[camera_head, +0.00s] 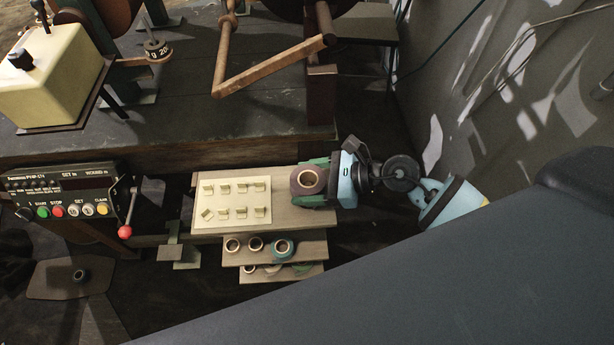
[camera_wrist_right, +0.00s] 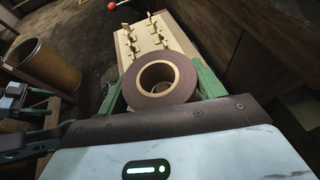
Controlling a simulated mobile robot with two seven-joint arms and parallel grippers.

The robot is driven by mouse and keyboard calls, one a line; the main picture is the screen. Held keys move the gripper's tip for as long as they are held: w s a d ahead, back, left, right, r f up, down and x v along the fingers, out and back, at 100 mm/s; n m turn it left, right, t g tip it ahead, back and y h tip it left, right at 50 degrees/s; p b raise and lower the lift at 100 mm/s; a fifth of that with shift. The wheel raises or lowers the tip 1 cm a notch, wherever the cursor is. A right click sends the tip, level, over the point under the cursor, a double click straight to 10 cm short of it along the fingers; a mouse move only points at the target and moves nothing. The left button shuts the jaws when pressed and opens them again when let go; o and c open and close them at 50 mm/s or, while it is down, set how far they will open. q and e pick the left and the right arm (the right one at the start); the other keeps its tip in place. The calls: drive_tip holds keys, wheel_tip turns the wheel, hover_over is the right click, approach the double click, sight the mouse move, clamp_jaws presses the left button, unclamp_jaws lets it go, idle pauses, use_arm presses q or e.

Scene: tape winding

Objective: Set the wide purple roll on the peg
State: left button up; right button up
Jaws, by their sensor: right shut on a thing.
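The wide purple roll (camera_head: 296,186) is a thick, dull purple-brown ring with a tan core. My right gripper (camera_head: 310,181) is shut on it, with a green finger on either side, over the right end of the wooden board. In the right wrist view the roll (camera_wrist_right: 131,86) sits between the green fingers of the gripper (camera_wrist_right: 158,88), its open core facing the camera. I cannot tell whether it touches the board. An upright spindle on a marked disc (camera_head: 157,50) stands at the upper left; I cannot tell whether it is the task's peg.
A cream plate (camera_head: 232,224) with several small upright clips lies on the wooden board (camera_head: 290,217). Lower shelves (camera_head: 312,250) hold several smaller rolls. A control panel with a red-knobbed lever (camera_head: 125,231) stands left. A dark bench with a wooden crank (camera_head: 270,78) lies behind.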

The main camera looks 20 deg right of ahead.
drive_tip(key=shift+f, duration=0.2)
drive_tip(key=o, duration=1.1)
drive_tip(key=b+v, duration=0.1)
drive_tip(key=v, duration=0.7)
drive_tip(key=shift+a, duration=0.1)
